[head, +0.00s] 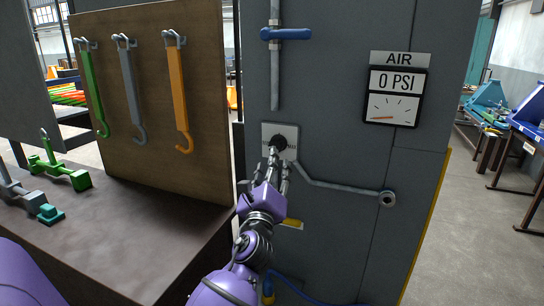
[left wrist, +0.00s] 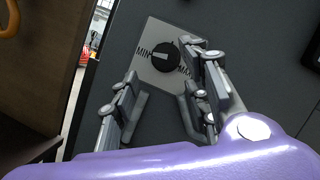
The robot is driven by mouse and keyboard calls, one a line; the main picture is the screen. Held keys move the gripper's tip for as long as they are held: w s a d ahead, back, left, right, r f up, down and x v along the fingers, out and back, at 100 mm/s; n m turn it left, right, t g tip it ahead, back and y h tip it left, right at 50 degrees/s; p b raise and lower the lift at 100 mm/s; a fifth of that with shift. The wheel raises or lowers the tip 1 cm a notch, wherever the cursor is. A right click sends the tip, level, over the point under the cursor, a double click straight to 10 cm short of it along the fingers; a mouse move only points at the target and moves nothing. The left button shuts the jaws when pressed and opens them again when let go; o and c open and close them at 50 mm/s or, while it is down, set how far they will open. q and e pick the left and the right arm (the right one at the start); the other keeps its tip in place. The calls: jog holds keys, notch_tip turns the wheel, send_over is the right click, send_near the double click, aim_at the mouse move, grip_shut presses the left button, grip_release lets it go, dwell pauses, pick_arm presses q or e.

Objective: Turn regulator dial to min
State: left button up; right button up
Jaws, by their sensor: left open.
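The black regulator dial (head: 278,142) sits on a light plate (head: 266,129) on the grey cabinet. In the left wrist view the dial (left wrist: 160,63) has a light bar across it, lying roughly level between the MIN label on the left and the MAX label at lower right. My left gripper (head: 279,162) is open and empty just in front of the plate. In the left wrist view its fingers (left wrist: 165,80) stand apart, below left and right of the dial; I cannot tell if either touches it. My right gripper is not in view.
Above right, an AIR sign (head: 400,59) tops a 0 PSI gauge (head: 392,108). A blue valve handle (head: 286,34) on a pipe is above the dial; another pipe (head: 340,187) runs lower right. A tool board (head: 150,100) with hanging hooks and a bench (head: 130,210) stand left.

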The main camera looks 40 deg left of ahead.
pick_arm(q)
jog(key=v, duration=0.5)
jog(key=shift+s+d+f, duration=0.1)
jog(key=shift+s+f, duration=0.05)
jog(key=shift+s, duration=0.25)
jog(key=s+d+f+n+g+h+p, duration=0.1)
jog(key=s+d+f+n+g+h, duration=0.15)
jog(key=d+f+n, duration=0.4)
jog(key=s+d+f+n+g+h, duration=0.1)
jog(key=s+f+n+h, duration=0.25)
jog(key=f, duration=0.65)
jog(key=s+d+f+n+g+h+p, duration=0.1)
jog(key=s+d+f+n+h, duration=0.1)
jog(key=d+f+n, duration=0.35)
jog(key=s+d+f+n+g+p, duration=0.1)
jog(key=s+f+n+g, duration=0.1)
jog(key=s+f, duration=0.4)
jog(key=s+d+f+n+g+h+p, duration=0.1)
jog(key=s+d+f+n+g, duration=0.1)
jog(key=s+f, duration=0.5)
jog(key=s+d+f+n+g+h+p, duration=0.1)
jog(key=s+f, duration=0.5)
jog(key=s, duration=1)
jog(key=shift+s+d+f+n+g, duration=0.25)
jog(key=shift+d+n+g, duration=0.4)
jog(key=shift+n, duration=0.5)
